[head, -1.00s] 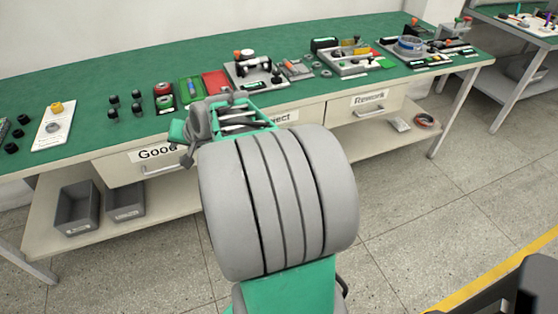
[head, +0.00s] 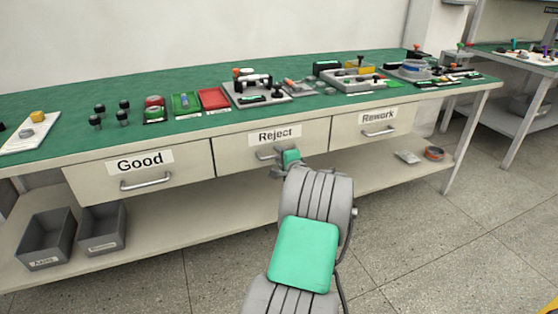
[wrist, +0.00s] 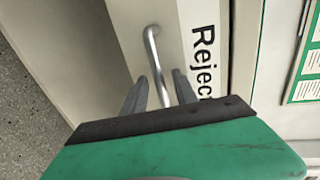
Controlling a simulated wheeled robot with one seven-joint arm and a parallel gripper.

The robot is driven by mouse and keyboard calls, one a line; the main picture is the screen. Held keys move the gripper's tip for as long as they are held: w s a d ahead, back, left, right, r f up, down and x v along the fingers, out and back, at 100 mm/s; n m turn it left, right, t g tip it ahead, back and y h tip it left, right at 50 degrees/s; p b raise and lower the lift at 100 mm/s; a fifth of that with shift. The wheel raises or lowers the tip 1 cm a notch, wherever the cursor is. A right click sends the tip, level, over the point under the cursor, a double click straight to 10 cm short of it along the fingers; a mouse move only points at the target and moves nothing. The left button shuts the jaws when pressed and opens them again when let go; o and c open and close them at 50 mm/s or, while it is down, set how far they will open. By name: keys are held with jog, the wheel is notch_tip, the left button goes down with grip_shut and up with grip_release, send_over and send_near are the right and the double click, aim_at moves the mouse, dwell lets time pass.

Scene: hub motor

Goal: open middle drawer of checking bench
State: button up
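The middle drawer (head: 235,155) of the bench has a pale front and the label "Reject". It looks shut, flush with its neighbours. Its metal bar handle (head: 264,154) is partly hidden by my gripper (head: 276,160) in the head view. In the wrist view the handle (wrist: 153,48) runs down between the two grey fingers of my gripper (wrist: 160,78). The fingers are open, one on each side of the bar, with a visible gap. The bar's near end is hidden behind the gripper body.
The "Good" drawer (head: 90,182) is to the left and the "Rework" drawer (head: 345,130) to the right, both shut. Grey bins (head: 45,240) stand on the lower shelf (head: 165,235). Several parts and fixtures sit on the green top (head: 290,112). The floor in front is clear.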

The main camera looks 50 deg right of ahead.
jog(key=shift+w+d, duration=0.1)
jog(key=shift+w, duration=0.15)
jog(key=shift+c, duration=0.4)
grip_shut()
dwell(0.9)
